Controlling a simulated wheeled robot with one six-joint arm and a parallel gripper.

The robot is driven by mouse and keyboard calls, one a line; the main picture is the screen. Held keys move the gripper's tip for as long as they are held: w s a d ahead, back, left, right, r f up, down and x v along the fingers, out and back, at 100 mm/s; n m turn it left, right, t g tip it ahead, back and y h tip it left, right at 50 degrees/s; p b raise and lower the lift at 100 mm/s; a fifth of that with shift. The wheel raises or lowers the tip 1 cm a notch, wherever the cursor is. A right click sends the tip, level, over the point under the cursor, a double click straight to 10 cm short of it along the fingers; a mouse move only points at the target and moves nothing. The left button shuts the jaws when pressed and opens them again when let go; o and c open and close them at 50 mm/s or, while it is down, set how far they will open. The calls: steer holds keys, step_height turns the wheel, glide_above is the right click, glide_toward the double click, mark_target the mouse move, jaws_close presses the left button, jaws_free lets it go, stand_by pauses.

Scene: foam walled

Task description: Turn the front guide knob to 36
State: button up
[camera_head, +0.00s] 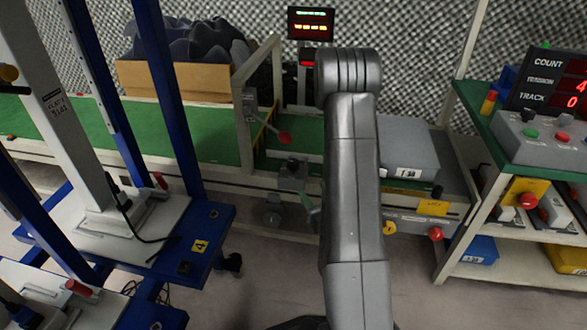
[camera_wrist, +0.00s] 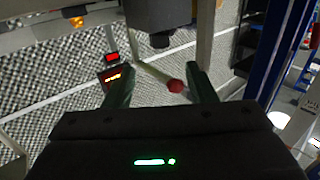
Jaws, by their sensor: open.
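My gripper shows in the wrist view (camera_wrist: 162,88) with its two dark green fingers apart and nothing clearly held. A red ball (camera_wrist: 176,86) on a pale lever shows between the fingers in that picture; its depth and any contact cannot be told. In the head view, a red-ended lever (camera_head: 284,138) stands by the green belt, left of my arm. A grey block with a handwheel (camera_head: 272,215) sits below it. A yellow knob (camera_head: 389,227) and a red knob (camera_head: 436,233) are on the frame's front. I cannot tell which is the front guide knob. No guide scale is readable, and my arm hides part of the machine.
A grey box (camera_head: 408,150) sits right of my arm. A control box (camera_head: 545,135) stands on the right shelf. Blue uprights and a blue-edged platform (camera_head: 205,235) stand at left. A small display (camera_head: 311,25) is behind. Some grey floor is clear in front.

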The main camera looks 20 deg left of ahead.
mark_target(296, 167)
steer(key=b+x, duration=0.1)
steer(key=x, duration=1.2)
steer(key=shift+w+a, duration=0.15)
steer(key=shift+c, duration=0.4)
steer(key=c, duration=0.9)
steer(key=shift+o, duration=0.2)
